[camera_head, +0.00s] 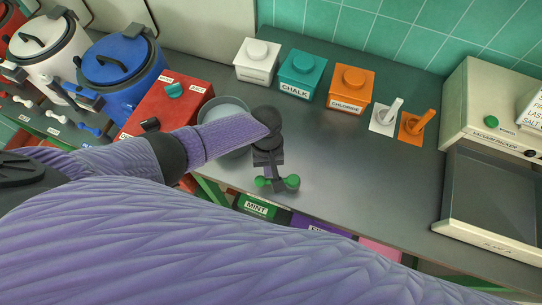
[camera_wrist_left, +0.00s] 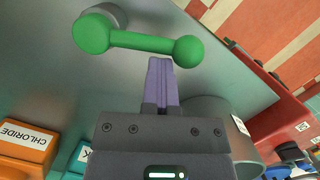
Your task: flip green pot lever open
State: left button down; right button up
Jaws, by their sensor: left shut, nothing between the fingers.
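A green lever with a ball at each end (camera_wrist_left: 140,41) lies across the upper part of the left wrist view. In the head view its green balls (camera_head: 292,181) show near the front edge of the grey counter. My left gripper (camera_wrist_left: 160,62) is shut and empty. Its fingertips are right at the lever's bar in the wrist view; I cannot tell if they touch. In the head view the gripper (camera_head: 278,184) points down between the two balls. No green pot body is visible, and my purple arm hides much of the left foreground. My right gripper is not in view.
A grey bowl (camera_head: 224,105) and a red box (camera_head: 170,104) stand left of the gripper. White (camera_head: 257,62), teal (camera_head: 302,76) and orange (camera_head: 350,89) canisters line the back. Blue (camera_head: 123,74) and white (camera_head: 50,50) pots stand at left. The counter's middle is clear.

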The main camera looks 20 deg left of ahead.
pick_arm(q)
jog(key=n+p, duration=0.1)
jog(key=s+n+p, duration=0.2)
jog(key=shift+s+d+r+n+h+p, duration=0.1)
jog(key=shift+d+r+n+h+p, duration=0.15)
jog(key=shift+n+h+p, duration=0.15)
jog(key=shift+s+d+n+t+p, duration=0.2)
jog(key=shift+s+n+t+p, duration=0.25)
jog(key=shift+n+p, duration=0.35)
jog(key=n, duration=0.1)
jog(key=s+d+n+p, duration=0.1)
jog(key=n+p, duration=0.1)
jog(key=shift+s+d+f+n+t+h, duration=0.1)
jog(key=shift+s+d+n+t+h, duration=0.05)
jog(key=shift+s+n+t+h, duration=0.15)
jog(key=shift+s+d+f+n+t+p, duration=0.15)
jog(key=shift+d+n+p, duration=0.15)
jog(key=shift+n, duration=0.35)
jog(key=shift+s+d+r+n+t+p, duration=0.15)
jog(key=shift+s+d+n+p, duration=0.1)
jog(key=shift+n, duration=0.45)
jog(key=shift+s+d+f+n+t+p, duration=0.15)
jog(key=shift+d+n+p, duration=0.15)
jog(key=shift+n, duration=0.35)
